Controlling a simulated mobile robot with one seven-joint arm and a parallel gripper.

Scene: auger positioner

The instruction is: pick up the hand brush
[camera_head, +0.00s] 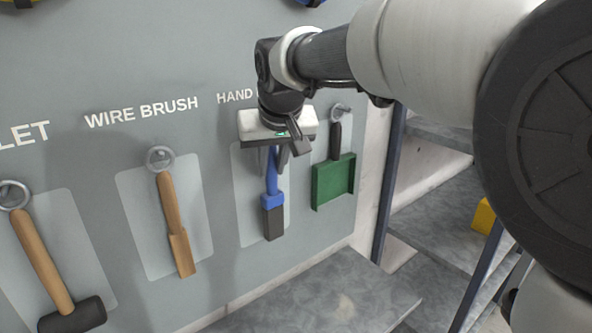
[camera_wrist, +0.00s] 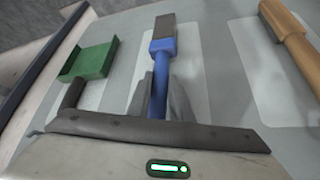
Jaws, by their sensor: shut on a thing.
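The hand brush (camera_head: 273,201) has a blue handle and a dark grey bristle block. It hangs head down against the grey tool board, under the partly hidden "HAND" label. It also shows in the wrist view (camera_wrist: 162,47), its handle running down between the fingers. My gripper (camera_head: 278,155) is shut on the upper part of the blue handle; in the wrist view its fingers (camera_wrist: 160,100) sit on both sides of it. The top of the handle and any ring or hook there are hidden behind my gripper.
A green dustpan (camera_head: 333,182) hangs close on the right. A wire brush (camera_head: 174,225) with a wooden handle hangs to the left, and a mallet (camera_head: 45,260) farther left. A grey shelf (camera_head: 330,300) juts out below. A dark post (camera_head: 388,185) stands at the right.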

